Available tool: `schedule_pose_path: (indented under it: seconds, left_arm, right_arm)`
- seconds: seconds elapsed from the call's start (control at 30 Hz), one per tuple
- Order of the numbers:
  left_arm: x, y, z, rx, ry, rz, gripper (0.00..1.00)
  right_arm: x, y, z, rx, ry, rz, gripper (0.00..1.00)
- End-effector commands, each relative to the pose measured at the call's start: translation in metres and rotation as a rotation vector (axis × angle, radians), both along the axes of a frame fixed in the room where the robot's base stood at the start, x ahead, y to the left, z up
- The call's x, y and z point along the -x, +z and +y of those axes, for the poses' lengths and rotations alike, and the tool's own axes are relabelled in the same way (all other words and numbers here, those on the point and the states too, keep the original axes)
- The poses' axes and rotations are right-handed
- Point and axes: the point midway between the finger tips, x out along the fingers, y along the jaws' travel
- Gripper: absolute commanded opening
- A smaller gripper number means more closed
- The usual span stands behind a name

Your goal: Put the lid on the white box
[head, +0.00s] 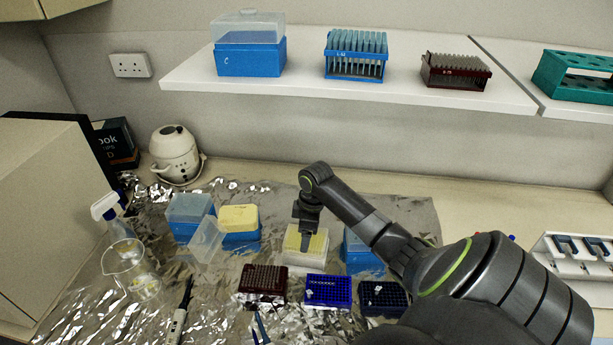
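The white box (303,260) stands on the foil-covered bench near the middle, with yellow tips in its open top. My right gripper (306,243) points down over the middle of the white box, its fingertips at or just above the tips. Whether it touches them or is open or shut cannot be made out. A clear, empty lid (207,241) rests tilted on the bench to the left, in front of the blue boxes. My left gripper is out of view.
Blue boxes (190,218) stand left, one with a yellow top (238,217); another blue box (362,256) is close right of the white box. Small racks (263,280) line the front. A glass beaker (131,270), spray bottle (112,216) and pipette (178,322) are left. A shelf (310,91) overhangs behind.

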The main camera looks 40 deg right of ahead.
Motion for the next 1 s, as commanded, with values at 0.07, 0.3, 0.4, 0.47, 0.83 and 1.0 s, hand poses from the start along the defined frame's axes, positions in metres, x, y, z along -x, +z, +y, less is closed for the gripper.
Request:
schedule_pose_path:
  seconds: [0.07, 0.3, 0.4, 0.47, 0.83, 1.0]
  left_arm:
    - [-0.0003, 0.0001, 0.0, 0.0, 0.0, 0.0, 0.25]
    - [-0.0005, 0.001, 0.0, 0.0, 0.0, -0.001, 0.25]
    - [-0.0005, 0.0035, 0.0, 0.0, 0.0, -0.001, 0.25]
    - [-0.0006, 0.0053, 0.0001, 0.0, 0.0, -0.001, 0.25]
    - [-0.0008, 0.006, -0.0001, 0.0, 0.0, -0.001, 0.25]
    - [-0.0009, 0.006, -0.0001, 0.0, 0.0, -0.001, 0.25]
  right_arm:
    - [0.0, -0.0005, 0.0, 0.0, 0.0, 0.0, 0.56]
    - [0.0, -0.0001, -0.0001, 0.001, 0.0, -0.001, 0.56]
    - [0.0, 0.0002, -0.0001, 0.0, 0.0, 0.0, 0.56]
    - [-0.0001, 0.0002, -0.0002, 0.0, 0.0, 0.0, 0.56]
    - [-0.0001, -0.0017, -0.0004, 0.001, 0.001, -0.001, 0.87]
    - [-0.0001, -0.0017, -0.0004, 0.001, 0.001, -0.001, 1.0]
